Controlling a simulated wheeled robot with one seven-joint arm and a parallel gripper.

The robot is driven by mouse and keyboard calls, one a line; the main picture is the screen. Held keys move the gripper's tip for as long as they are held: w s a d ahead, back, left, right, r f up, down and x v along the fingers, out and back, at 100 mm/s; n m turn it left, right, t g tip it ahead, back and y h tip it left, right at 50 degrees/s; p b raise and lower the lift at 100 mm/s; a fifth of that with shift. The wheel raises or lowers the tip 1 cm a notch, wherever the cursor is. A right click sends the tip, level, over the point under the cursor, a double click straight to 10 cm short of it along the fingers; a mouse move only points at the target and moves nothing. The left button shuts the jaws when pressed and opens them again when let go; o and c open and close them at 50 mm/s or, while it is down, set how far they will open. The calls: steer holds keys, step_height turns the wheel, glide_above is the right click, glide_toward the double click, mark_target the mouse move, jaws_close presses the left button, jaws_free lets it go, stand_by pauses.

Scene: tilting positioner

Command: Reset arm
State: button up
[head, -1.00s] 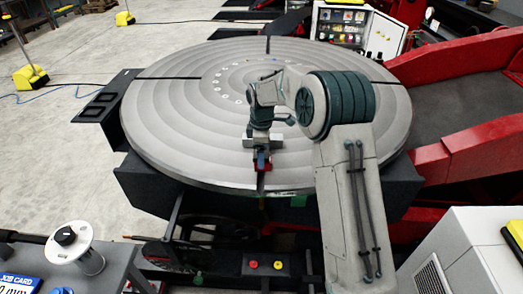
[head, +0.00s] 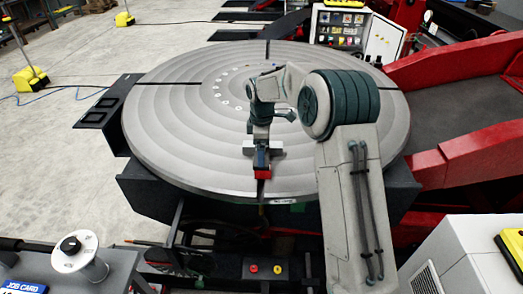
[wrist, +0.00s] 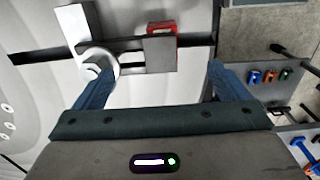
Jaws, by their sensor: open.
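My gripper (wrist: 158,78) is open in the wrist view, its two blue fingers spread wide with nothing held between them. Beyond the fingers is a grey metal clamp (wrist: 128,45) with a round white-metal part and a red end (wrist: 162,28). In the head view my arm reaches over the round turntable (head: 170,125), and my gripper (head: 261,128) hangs above its front part. The clamp (head: 279,149) lies just below it over the front slot, with its red end (head: 262,174) near the rim. My wrist partly hides the clamp; contact cannot be told.
A control cabinet (head: 340,28) stands behind the turntable. Red frame arms (head: 480,145) are at right. A white cabinet (head: 455,262) and a grey bench with a spool (head: 80,255) flank the front. Open floor (head: 60,130) lies at left.

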step_height(320, 180, up, 2)
steer(key=shift+p, duration=0.4)
steer(key=shift+f, duration=0.1)
steer(key=s+d+r+m+t+b, duration=0.1)
steer(key=s+d+r+m, duration=0.3)
steer(key=s+r, duration=0.25)
steer(key=s+d+r+m+t, duration=0.1)
steer(key=s+d+r+m, duration=0.35)
steer(key=s, duration=0.25)
steer(key=s+d+m+t, duration=0.1)
steer(key=s+d+m, duration=0.2)
steer(key=s, duration=0.7)
steer(key=s+d+m+b, duration=0.1)
steer(key=s+d+m, duration=0.2)
steer(key=s+m, duration=0.3)
steer(key=s, duration=0.4)
steer(key=shift+s+d+t, duration=0.2)
steer(key=shift+d+t, duration=0.2)
